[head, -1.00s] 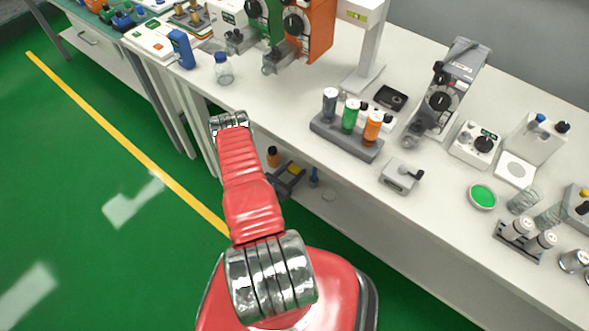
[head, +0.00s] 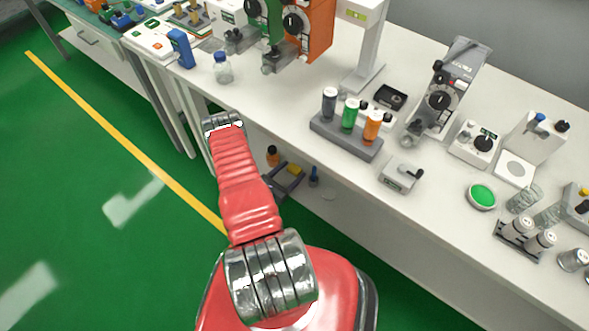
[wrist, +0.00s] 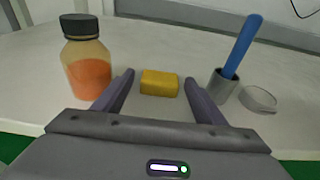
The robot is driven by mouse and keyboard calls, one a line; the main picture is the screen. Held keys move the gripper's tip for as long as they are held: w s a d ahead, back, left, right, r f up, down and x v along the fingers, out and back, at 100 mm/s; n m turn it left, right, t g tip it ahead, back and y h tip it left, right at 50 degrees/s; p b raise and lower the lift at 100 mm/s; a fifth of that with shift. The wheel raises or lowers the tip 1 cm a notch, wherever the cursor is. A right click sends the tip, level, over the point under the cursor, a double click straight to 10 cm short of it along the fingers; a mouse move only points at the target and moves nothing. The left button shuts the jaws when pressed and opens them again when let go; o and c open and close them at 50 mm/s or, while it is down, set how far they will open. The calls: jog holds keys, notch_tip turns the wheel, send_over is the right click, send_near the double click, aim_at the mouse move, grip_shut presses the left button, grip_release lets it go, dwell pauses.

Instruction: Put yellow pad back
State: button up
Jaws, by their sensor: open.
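The yellow pad (wrist: 159,83) is a small block lying on a pale shelf, and it shows in the wrist view between and just beyond my fingertips. In the head view the yellow pad (head: 295,170) is small, on the shelf under the bench. My gripper (wrist: 158,84) is open, with one dark finger on each side of the pad and a gap to each. In the head view my gripper (head: 287,180) reaches in under the bench edge, partly hidden by my red arm. I cannot tell whether the fingers touch the pad.
A bottle with orange contents and a dark cap (wrist: 86,62) stands close to the left finger. The bench top (head: 300,105) overhangs the shelf.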

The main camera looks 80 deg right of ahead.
jog(key=v, duration=1)
jog(key=shift+w, duration=0.15)
dwell(0.6)
jog(key=w+a+r+m+g+y, duration=0.1)
jog(key=w+a+r+m+y, duration=0.3)
jog(key=r, duration=0.7)
jog(key=w+r+m+h, duration=0.1)
jog(key=w+r+m, duration=0.1)
jog(key=w+r, duration=0.65)
jog(key=w+a+r+m+g+y, duration=0.15)
jog(key=r+m, duration=0.25)
jog(key=r, duration=1)
jog(key=a+r+m+t+y, duration=0.1)
jog(key=a+r+t+y, duration=0.2)
jog(key=a+r, duration=0.5)
jog(key=a+r+m+t+y, duration=0.1)
jog(key=a+r+t+y, duration=0.2)
jog(key=a, duration=1.4)
jog(key=s+a+r+m+t+y, duration=0.1)
jog(key=a+r+t+y, duration=0.3)
jog(key=a+r+t, duration=0.4)
jog(key=a+r, duration=0.4)
jog(key=r, duration=0.2)
jog(key=shift+a+r, duration=0.25)
jog(key=shift+a, duration=0.1)
